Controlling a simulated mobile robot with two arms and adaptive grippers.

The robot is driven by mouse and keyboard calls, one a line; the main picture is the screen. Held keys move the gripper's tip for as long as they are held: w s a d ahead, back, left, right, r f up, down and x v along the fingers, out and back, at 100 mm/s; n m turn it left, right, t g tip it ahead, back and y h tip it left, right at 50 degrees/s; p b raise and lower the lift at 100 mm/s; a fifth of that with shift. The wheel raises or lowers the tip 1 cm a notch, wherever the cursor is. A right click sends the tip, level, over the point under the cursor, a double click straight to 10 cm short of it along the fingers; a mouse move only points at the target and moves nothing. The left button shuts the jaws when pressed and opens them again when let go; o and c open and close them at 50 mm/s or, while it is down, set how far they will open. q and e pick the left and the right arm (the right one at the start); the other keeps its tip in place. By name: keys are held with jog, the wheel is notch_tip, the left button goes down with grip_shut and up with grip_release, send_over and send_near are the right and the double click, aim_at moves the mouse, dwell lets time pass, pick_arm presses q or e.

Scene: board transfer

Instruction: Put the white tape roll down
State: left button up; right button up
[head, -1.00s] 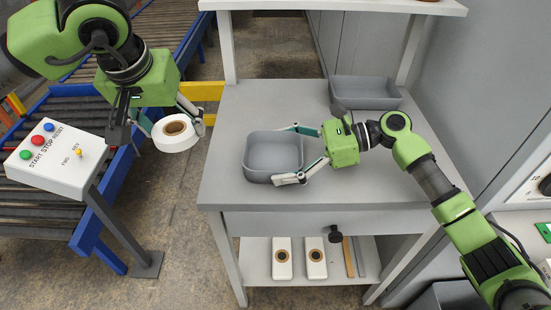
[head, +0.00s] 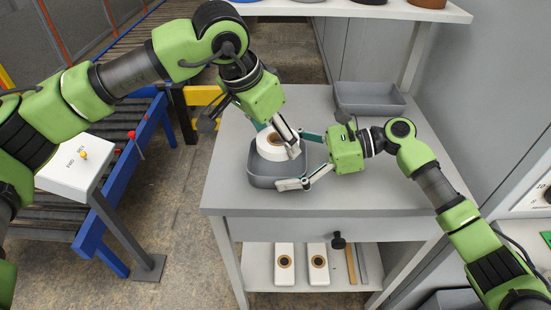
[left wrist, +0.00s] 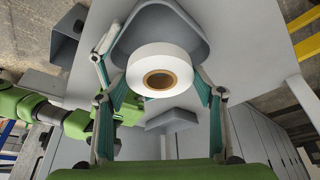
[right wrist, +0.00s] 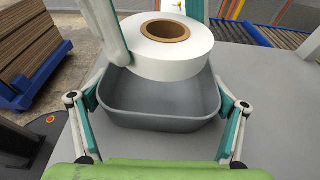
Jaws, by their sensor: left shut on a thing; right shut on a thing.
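The white tape roll (head: 275,146) with a brown core is over the grey bin on the table. My left gripper (head: 279,143) is shut on it. In the left wrist view the roll (left wrist: 160,60) sits between the fingers, in front of the bin (left wrist: 192,25). My right gripper (head: 296,160) is shut on the grey bin (head: 275,179), with one finger at each side. In the right wrist view the roll (right wrist: 172,62) is at the bin's far side, at or above its rim; whether it touches the bin I cannot tell. The bin interior (right wrist: 150,94) that shows is empty.
A second grey bin (head: 369,104) stands at the table's back right. The table (head: 370,190) is clear at the front right. The lower shelf (head: 300,298) holds two white boxes and some tools. A control box (head: 75,165) and conveyor are at left.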

aim_at(280, 166)
pick_arm(q)
jog(key=shift+f, duration=3.1)
jog(key=o, duration=0.9)
jog(key=shift+f, duration=0.15)
jog(key=shift+c, duration=0.2)
jog(key=shift+a+r, duration=0.1)
jog(key=shift+r, duration=0.35)
jog(key=v, duration=1.1)
jog(key=shift+r, duration=0.2)
jog(key=shift+s, duration=0.15)
